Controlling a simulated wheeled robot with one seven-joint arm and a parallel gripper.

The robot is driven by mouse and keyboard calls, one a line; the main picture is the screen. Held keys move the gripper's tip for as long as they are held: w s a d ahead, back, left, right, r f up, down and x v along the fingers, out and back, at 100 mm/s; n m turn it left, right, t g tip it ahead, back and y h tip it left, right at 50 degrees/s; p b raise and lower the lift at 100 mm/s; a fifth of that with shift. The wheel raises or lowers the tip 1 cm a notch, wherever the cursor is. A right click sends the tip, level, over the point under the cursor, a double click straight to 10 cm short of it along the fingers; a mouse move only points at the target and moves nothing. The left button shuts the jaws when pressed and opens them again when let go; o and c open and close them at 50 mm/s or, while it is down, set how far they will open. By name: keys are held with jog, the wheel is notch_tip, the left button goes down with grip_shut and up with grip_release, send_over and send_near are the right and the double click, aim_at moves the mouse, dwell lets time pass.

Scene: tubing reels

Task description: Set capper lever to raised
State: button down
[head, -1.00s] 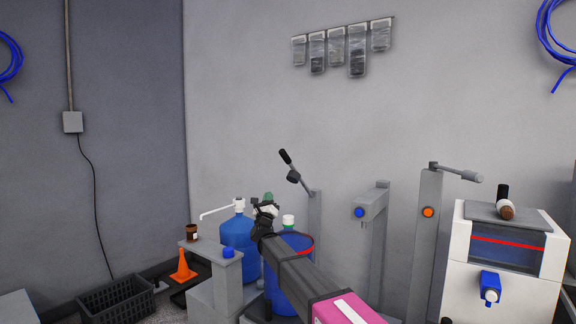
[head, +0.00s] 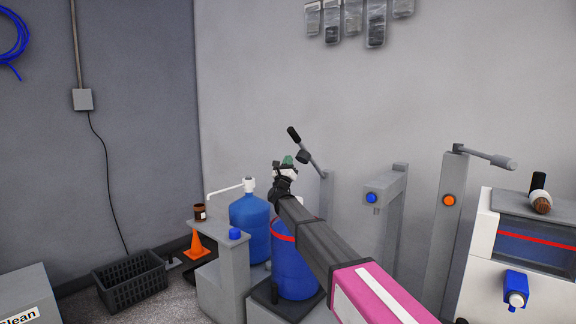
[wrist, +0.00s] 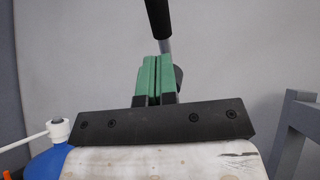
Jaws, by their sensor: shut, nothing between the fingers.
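A lever with a black handle (head: 294,134), a grey rod and a dark collar (head: 302,156) slants up and left from the top of a grey post (head: 326,200). In the wrist view its black handle (wrist: 160,16) and grey rod show beyond my fingers. My gripper (head: 288,160) has green fingers, which also show in the wrist view (wrist: 157,78). They are pressed together with nothing between them. They are just left of the lever and below its handle in the head view. I cannot tell whether they touch it.
Blue bottles (head: 249,218) stand left of and behind my arm, by a grey stand with a blue knob (head: 235,234). To the right are a post with a blue button (head: 371,198), a post with an orange button (head: 449,200) and grey lever (head: 488,155), and a white machine (head: 550,295).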

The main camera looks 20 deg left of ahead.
aim_at(294, 139)
jog(key=x, duration=0.9)
jog(key=shift+w+r, duration=0.15)
jog(key=shift+w, duration=0.05)
jog(key=shift+r, duration=0.1)
jog(key=shift+w, duration=0.1)
